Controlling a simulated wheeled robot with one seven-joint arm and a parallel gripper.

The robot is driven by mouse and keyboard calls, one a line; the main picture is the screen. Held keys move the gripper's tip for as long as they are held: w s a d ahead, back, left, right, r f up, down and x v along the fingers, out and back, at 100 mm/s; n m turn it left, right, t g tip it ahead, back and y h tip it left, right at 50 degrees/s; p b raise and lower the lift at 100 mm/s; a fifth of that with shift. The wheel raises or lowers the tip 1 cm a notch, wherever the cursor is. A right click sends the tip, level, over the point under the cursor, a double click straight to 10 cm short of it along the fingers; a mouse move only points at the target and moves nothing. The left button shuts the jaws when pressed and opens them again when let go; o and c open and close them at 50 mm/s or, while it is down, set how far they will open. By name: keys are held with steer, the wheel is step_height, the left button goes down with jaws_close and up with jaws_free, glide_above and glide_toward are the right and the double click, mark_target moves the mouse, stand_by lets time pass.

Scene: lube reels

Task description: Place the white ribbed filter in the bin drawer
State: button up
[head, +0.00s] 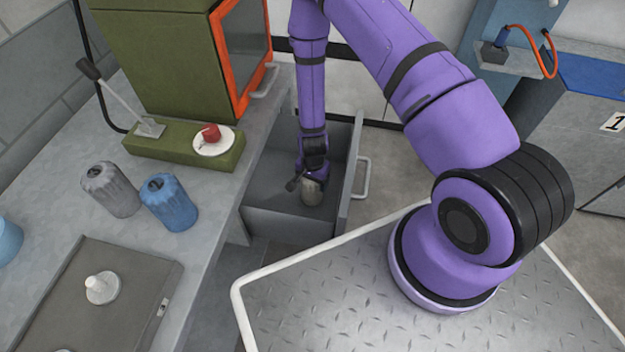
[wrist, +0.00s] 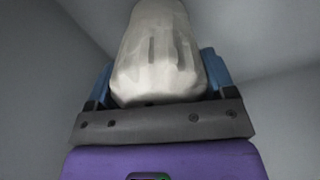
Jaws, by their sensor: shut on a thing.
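The white ribbed filter (head: 312,191) is in my gripper (head: 306,182), low inside the open grey bin drawer (head: 290,224). In the wrist view the filter (wrist: 157,55) sits between the blue fingers of my gripper (wrist: 158,80), which are shut on it. Grey drawer walls (wrist: 270,110) surround it there. I cannot tell whether the filter touches the drawer floor.
A grey ribbed filter (head: 110,190) and a blue ribbed filter (head: 168,203) stand on the bench left of the drawer. A green device with a red knob (head: 211,133) is behind them. A grey tray (head: 75,300) lies in front. The drawer's handle (head: 363,178) sticks out right.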

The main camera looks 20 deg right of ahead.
steer(key=o, duration=1.3)
step_height(320, 180, up, 12)
steer(key=shift+w+r, duration=0.1)
steer(key=shift+r, duration=0.1)
step_height(320, 180, up, 31)
steer(key=d+n+t+y, duration=0.1)
steer(key=n+t, duration=0.2)
steer(key=n, duration=0.2)
steer(key=shift+s+d+r+n+t+h, duration=0.25)
steer(key=shift+s+d+r+n, duration=0.65)
steer(key=shift+s+r, duration=2.5)
steer(key=shift+s+d+r+n+t+h, duration=0.1)
steer(key=shift+s+d+r+n+t, duration=0.6)
steer(key=shift+s+r, duration=2.65)
steer(key=shift+s+d+r+n+t+h, duration=0.15)
steer(key=shift+s+d+r+n, duration=0.95)
steer(key=shift+s+r, duration=2.3)
